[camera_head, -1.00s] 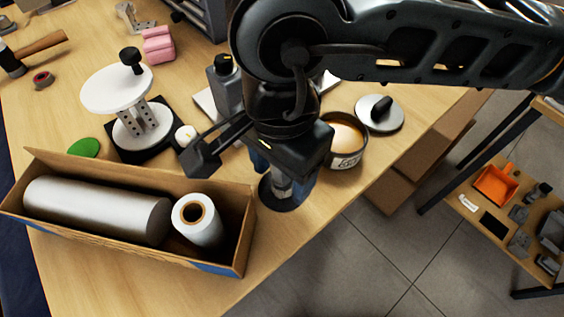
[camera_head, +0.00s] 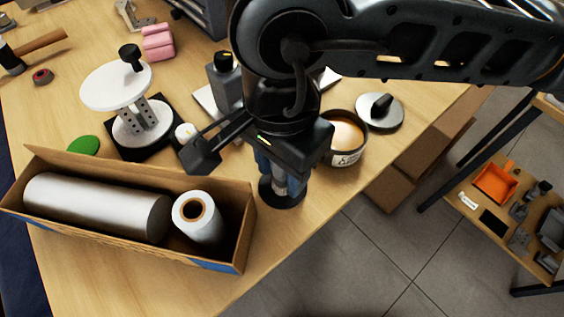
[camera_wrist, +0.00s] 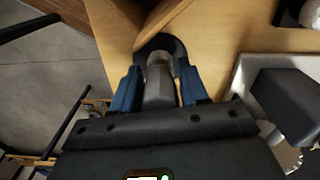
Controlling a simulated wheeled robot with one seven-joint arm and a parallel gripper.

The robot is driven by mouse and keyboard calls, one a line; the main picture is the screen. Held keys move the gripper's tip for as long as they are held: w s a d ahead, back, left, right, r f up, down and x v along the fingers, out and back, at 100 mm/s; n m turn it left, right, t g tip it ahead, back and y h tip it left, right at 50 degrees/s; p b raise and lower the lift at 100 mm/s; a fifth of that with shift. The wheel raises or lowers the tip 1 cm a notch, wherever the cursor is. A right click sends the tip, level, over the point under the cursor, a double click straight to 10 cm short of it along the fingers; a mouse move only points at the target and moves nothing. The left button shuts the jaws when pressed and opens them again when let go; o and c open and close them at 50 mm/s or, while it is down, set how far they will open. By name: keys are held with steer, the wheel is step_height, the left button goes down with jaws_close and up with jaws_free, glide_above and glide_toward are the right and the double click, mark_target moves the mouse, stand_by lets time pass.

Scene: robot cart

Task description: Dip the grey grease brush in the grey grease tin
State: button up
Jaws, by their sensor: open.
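A grey upright handle, apparently the grease brush, stands on a dark round base (camera_head: 284,200) near the table's front edge. In the wrist view the grey handle (camera_wrist: 160,82) lies between my blue fingers, with the dark base beyond it. My gripper (camera_head: 283,177) is pointed down over it, and its fingers (camera_wrist: 159,92) are open on either side, with small gaps visible. The brush's bristles are hidden. The dark grey grease tin (camera_head: 347,157) stands open just right of my gripper and shows pale orange-tan grease inside. My gripper partly hides its left side.
A round lid with black knob (camera_head: 388,119) lies behind the tin. A cardboard box (camera_head: 244,225) with rolls stands at left. A grey bottle (camera_head: 224,85) and a white round stand (camera_head: 105,93) are behind. The table edge drops off at right.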

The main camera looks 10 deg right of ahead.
steer(key=shift+r, duration=0.1)
stand_by(0.3)
steer(key=shift+r+p, duration=0.55)
steer(key=shift+r, duration=0.85)
jaws_close()
steer(key=shift+r+p, duration=1.4)
steer(key=shift+r, duration=3.6)
